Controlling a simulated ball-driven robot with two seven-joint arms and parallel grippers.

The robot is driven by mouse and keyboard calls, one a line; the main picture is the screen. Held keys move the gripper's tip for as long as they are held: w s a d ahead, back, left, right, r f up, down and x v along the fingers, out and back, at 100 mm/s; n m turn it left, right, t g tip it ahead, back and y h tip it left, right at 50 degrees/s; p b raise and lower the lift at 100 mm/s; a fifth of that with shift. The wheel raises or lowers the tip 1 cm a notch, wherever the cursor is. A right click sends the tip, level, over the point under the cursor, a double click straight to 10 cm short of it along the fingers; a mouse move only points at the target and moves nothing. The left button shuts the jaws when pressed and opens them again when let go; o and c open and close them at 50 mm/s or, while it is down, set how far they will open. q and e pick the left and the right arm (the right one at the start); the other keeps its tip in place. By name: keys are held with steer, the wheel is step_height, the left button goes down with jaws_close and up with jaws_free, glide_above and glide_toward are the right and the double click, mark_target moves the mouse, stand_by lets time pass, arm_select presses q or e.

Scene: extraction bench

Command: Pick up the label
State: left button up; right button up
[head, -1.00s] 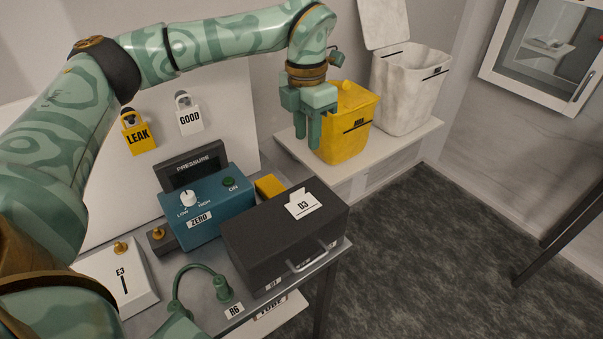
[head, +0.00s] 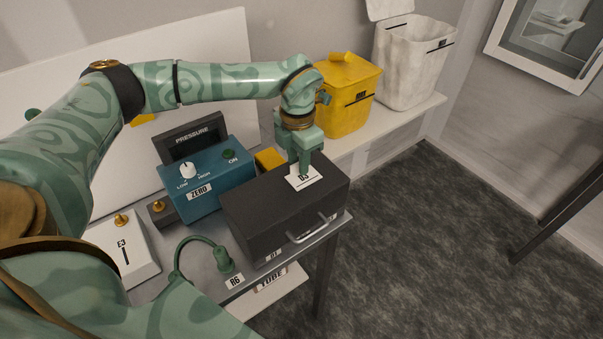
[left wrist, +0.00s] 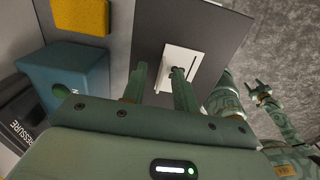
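The white label (head: 304,181), marked D3, lies on top of the dark box (head: 260,211). Its raised tab is partly hidden by my left gripper. My left gripper (head: 304,172) points down over the label, with its fingertips at or just above it. In the left wrist view the fingers of the left gripper (left wrist: 158,72) are apart. One finger overlaps the label (left wrist: 188,60) near its tab and the other is beside it. I cannot tell whether they touch it. My right gripper (left wrist: 258,88) shows small at the right of the left wrist view, seemingly open and empty.
The blue pressure unit (head: 207,195) and a yellow block (head: 269,159) stand beside the dark box. A yellow bin (head: 345,105) and a white bin (head: 408,75) are on the shelf behind. A green hose (head: 203,241) lies in front.

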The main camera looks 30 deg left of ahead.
arm_select(q)
steer(key=shift+f, duration=0.25)
steer(key=shift+d, duration=0.1)
jaws_close()
steer(key=shift+r, duration=0.15)
